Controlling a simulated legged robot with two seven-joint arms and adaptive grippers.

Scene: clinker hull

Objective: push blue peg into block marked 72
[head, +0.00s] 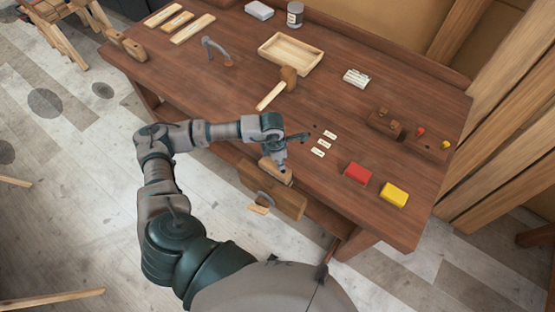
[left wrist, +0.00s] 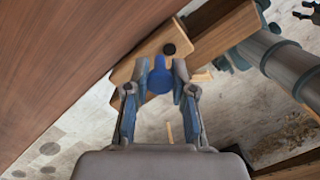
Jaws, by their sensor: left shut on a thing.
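My left gripper (head: 281,160) is over the front edge of the bench, and in the left wrist view its fingers (left wrist: 160,80) are shut on the blue peg (left wrist: 159,72). A light wooden block (head: 275,174) sits at the vise under the gripper. In the left wrist view the block (left wrist: 126,70) shows a dark round hole (left wrist: 169,48) just beyond the peg. The peg's head is seen close to the hole; I cannot tell whether its tip is inside. No number is readable on the block.
A wooden vise (head: 283,200) hangs on the bench (head: 225,103) front edge. Three white labels (head: 323,143), a red block (head: 357,173) and a yellow block (head: 394,194) lie to the right. A mallet (head: 288,76) and a tray (head: 291,53) lie behind.

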